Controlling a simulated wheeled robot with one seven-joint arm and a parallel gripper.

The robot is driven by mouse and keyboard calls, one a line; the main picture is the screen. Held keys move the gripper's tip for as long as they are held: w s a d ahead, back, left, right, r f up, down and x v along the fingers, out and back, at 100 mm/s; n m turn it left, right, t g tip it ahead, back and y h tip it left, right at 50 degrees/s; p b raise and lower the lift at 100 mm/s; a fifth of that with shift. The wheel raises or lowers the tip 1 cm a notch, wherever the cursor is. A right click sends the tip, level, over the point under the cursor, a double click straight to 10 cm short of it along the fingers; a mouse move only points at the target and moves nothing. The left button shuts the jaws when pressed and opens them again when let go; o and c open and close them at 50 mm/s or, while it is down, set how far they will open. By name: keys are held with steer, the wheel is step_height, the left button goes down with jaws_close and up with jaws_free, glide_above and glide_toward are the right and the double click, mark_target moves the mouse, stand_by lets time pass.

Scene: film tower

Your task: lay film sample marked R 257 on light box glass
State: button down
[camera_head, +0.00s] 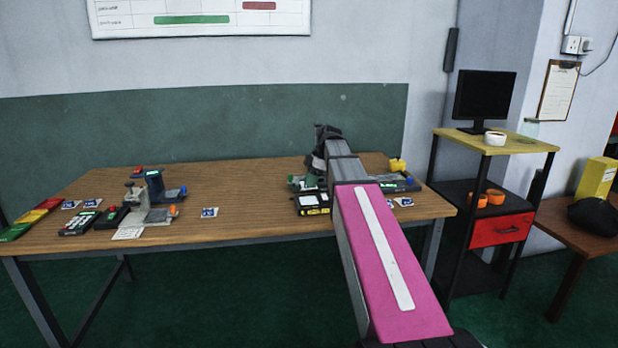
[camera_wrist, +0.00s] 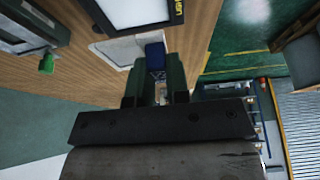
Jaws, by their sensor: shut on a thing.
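In the wrist view my gripper (camera_wrist: 156,70) is shut on a small blue-and-white film sample (camera_wrist: 155,52), gripped between the fingertips. Its marking cannot be read. The light box (camera_wrist: 135,12), with a pale glass in a dark frame and yellow lettering, lies beyond the fingertips at the top of the wrist view. It appears in the head view as a black box with a yellow strip (camera_head: 313,205) by the table's front edge. The film sample is apart from the glass.
One blue-and-white card (camera_head: 210,212) lies there, with more at left (camera_head: 92,203) and right (camera_head: 404,202). A grey device (camera_head: 150,205) stands left of centre. A shelf stand (camera_head: 490,145) is at the right.

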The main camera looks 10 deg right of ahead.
mark_target(311, 203)
steer(key=shift+f, duration=2.7)
steer(key=shift+f, duration=0.3)
steer(key=shift+c, duration=2.3)
jaws_free()
steer(key=shift+r, duration=3.5)
